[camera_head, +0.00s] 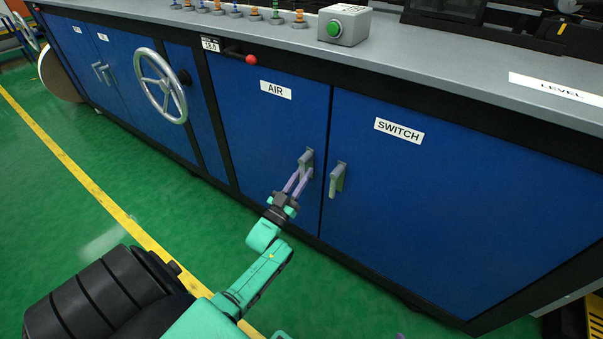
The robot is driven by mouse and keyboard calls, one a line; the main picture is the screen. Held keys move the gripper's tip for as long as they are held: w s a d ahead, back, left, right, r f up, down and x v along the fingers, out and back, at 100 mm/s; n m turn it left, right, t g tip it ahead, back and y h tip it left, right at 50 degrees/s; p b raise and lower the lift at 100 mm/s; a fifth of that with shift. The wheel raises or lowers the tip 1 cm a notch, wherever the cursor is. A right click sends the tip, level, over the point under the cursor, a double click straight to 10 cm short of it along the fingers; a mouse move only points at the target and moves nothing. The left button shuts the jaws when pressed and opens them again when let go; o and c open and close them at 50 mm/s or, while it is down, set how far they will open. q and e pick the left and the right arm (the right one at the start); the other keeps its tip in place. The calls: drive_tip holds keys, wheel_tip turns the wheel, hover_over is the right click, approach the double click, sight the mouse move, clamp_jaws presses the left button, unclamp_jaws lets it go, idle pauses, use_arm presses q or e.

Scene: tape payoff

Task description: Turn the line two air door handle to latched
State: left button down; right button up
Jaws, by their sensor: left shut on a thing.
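The blue air door (262,135) carries a white label reading AIR. Its grey handle (306,157) sits near the door's right edge, and its lower part is partly hidden by my gripper. My left gripper (302,173) reaches up from below, with its purple fingers shut on the air door handle. The handle looks tilted a little from upright, but I cannot tell whether it is latched. My right gripper does not show clearly in the view.
The switch door (430,200) with its own grey handle (337,178) stands close to the right of my gripper. A handwheel (160,86) and a red-knobbed lever (250,59) are on the left. A green button box (344,25) sits on the counter. Green floor is open in front.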

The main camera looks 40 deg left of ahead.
use_arm(q)
drive_tip(key=shift+d+f, duration=0.1)
drive_tip(key=c, duration=0.8)
unclamp_jaws()
drive_tip(key=p+v, duration=0.1)
drive_tip(key=v, duration=1.3)
drive_tip(key=shift+s, duration=0.3)
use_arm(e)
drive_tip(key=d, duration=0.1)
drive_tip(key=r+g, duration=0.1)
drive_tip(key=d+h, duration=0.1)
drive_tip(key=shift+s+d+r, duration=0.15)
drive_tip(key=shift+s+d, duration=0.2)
